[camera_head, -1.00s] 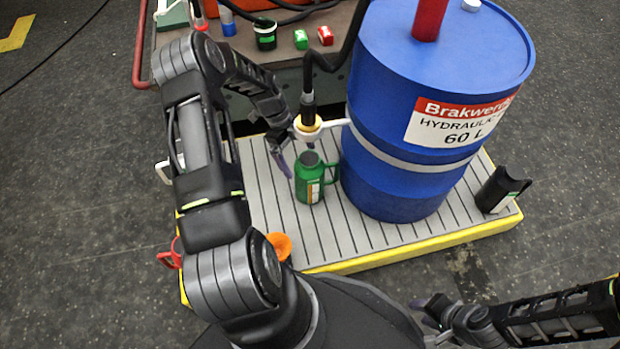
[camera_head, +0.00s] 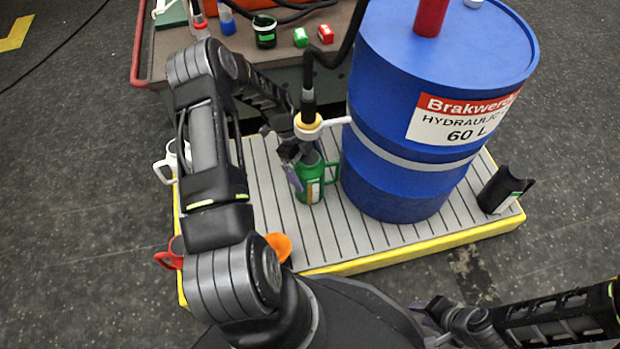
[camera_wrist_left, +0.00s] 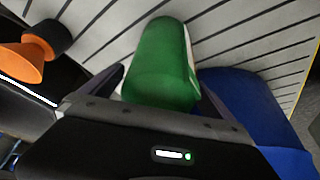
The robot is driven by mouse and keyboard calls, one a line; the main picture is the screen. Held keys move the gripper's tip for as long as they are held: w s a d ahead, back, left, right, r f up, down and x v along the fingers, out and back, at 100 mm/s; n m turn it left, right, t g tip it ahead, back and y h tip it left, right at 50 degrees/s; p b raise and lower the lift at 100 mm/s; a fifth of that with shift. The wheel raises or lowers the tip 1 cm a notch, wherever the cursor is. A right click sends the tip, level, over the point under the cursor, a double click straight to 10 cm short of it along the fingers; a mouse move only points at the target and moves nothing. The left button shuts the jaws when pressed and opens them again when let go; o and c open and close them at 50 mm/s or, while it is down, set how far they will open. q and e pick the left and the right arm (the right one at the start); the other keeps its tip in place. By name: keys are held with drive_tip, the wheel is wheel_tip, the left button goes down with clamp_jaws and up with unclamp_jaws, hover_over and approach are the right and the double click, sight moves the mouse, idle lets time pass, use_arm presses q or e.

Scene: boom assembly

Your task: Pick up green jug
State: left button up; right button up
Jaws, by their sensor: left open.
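The green jug (camera_head: 313,186) stands upright on the slatted platform, left of the blue drum, with its handle toward the drum. My left gripper (camera_head: 292,168) is at the jug's upper left side in the head view and partly covers it. In the left wrist view the jug (camera_wrist_left: 162,65) lies between the two spread fingers of my left gripper (camera_wrist_left: 160,85). The fingers look apart from it, though contact cannot be told. My right gripper (camera_head: 430,312) is low at the right of the head view, far from the jug; its fingers are not clear.
A blue drum (camera_head: 400,185) stands just right of the jug. A nozzle (camera_head: 308,125) on a black hose hangs above the jug. A white jug (camera_head: 165,168), a red funnel (camera_head: 170,258) and an orange funnel (camera_head: 280,246) are near my left arm. A black container (camera_head: 503,190) stands right on the platform (camera_head: 350,240).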

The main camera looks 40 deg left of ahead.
idle(0.5)
use_arm(q)
drive_tip(key=shift+r, duration=0.1)
drive_tip(key=c, duration=2)
